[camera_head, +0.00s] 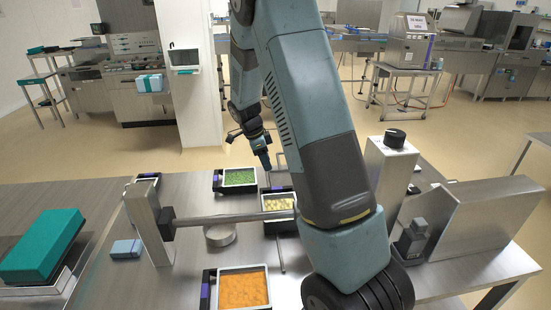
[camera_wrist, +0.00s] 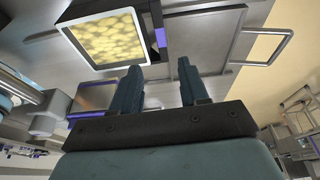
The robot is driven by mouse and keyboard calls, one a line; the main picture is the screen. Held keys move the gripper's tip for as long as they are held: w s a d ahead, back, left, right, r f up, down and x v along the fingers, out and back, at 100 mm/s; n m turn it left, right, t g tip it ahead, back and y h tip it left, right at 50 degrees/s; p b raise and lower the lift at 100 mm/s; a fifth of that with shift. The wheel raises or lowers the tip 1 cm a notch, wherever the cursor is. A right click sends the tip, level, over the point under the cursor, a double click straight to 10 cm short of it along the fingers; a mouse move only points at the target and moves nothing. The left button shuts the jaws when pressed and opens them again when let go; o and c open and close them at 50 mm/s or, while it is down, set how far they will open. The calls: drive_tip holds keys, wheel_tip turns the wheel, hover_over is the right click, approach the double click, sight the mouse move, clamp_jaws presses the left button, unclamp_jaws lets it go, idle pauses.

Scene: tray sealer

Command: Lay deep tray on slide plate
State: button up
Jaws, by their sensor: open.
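A pale-rimmed tray with yellowish chunks (camera_head: 268,203) sits in a dark frame at the middle of the steel bench, partly behind a horizontal bar. It also shows at the upper left of the wrist view (camera_wrist: 72,27). A tray of green pieces (camera_head: 254,184) stands behind it to the left; a tray of orange pieces (camera_head: 219,290) is nearest. I cannot tell which tray is the deep one. A flat steel plate with a bar handle (camera_wrist: 268,62), perhaps the slide plate, is beside the yellowish tray. My gripper (camera_head: 264,163) is open and empty, apart from the trays; its fingers (camera_wrist: 160,78) are spread.
A horizontal bar (camera_head: 215,216) on a steel post (camera_head: 148,222) crosses the bench. A round steel disc (camera_head: 220,236) and a small blue box (camera_head: 126,249) lie nearby. A teal block (camera_head: 42,245) is at left. A steel housing with a black knob (camera_head: 394,139) stands at right.

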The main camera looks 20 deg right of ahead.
drive_tip(key=s+a+r+n+t+y, duration=0.1)
drive_tip(key=s+a+r+n+t, duration=0.1)
drive_tip(key=s+r+n, duration=0.55)
drive_tip(key=s+a+r+n+t+y, duration=0.15)
drive_tip(key=s+r, duration=0.35)
drive_tip(key=r, duration=0.6)
drive_tip(key=s+a+r+n+t, duration=0.1)
drive_tip(key=s+r+n, duration=0.3)
drive_tip(key=s, duration=0.5)
drive_tip(key=s+a+r+n+t, duration=0.2)
drive_tip(key=s+r+n, duration=0.2)
drive_tip(key=s+n, duration=0.3)
drive_tip(key=s, duration=0.3)
drive_tip(key=shift+s+n+y, duration=0.3)
drive_tip(key=shift+y, duration=0.05)
drive_tip(key=shift+s, duration=0.25)
drive_tip(key=shift+c, duration=0.5)
drive_tip(key=shift+f, duration=0.1)
drive_tip(key=shift+c, duration=0.6)
drive_tip(key=shift+d, duration=0.1)
